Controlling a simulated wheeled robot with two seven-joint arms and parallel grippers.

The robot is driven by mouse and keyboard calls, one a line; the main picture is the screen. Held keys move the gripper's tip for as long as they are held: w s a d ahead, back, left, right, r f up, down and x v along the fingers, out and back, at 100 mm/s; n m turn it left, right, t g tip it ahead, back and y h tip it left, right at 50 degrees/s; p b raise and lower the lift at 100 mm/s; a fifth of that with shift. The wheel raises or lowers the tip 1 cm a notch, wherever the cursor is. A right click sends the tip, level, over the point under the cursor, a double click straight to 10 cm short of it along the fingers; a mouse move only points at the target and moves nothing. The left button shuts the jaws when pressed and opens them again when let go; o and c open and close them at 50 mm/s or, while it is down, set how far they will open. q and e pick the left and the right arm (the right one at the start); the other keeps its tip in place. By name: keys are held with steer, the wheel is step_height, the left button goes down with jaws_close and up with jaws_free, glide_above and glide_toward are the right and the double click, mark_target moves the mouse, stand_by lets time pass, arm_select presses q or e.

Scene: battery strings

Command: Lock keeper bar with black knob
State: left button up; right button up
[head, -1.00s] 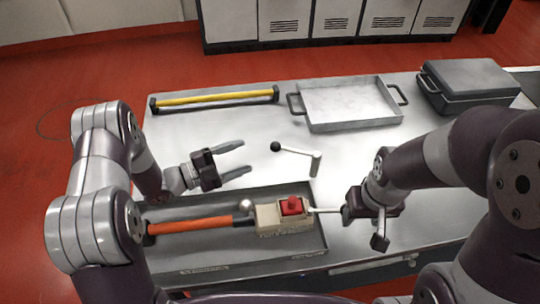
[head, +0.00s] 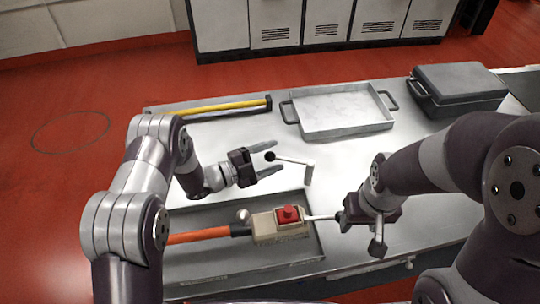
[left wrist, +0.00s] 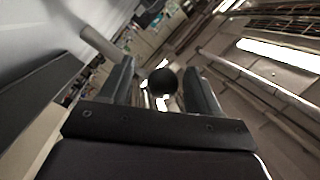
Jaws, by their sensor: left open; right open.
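The keeper bar (head: 292,160) is a thin light rod on a short upright post at the middle of the table. Its black knob (head: 270,156) is at the rod's left end. My left gripper (head: 269,158) is open, with its fingers pointing right around the knob in the head view. In the left wrist view the knob (left wrist: 163,82) shows between the two open fingers, with a gap on both sides. Whether it lies fully between the fingertips in depth I cannot tell. My right gripper (head: 343,232) is open at the right end of the grey tray, near the red-button box.
The grey tray (head: 320,262) in front holds an orange bar (head: 198,235) and a beige box (head: 263,226) with a red button (head: 288,214). A yellow bar (head: 222,104), a shallow metal tray (head: 337,132) and a dark lidded case (head: 458,88) stand behind.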

arm_select(q)
jaws_close()
steer(key=shift+s+r+n+t+y+p, duration=0.1)
steer(key=shift+s+n+t+y+p, duration=0.4)
steer(key=shift+s+n+t, duration=0.45)
steer(key=shift+s+n+t+y, duration=0.5)
steer(key=shift+t+y, duration=0.2)
steer(key=shift+t, duration=0.25)
jaws_free()
steer(key=shift+w, duration=0.1)
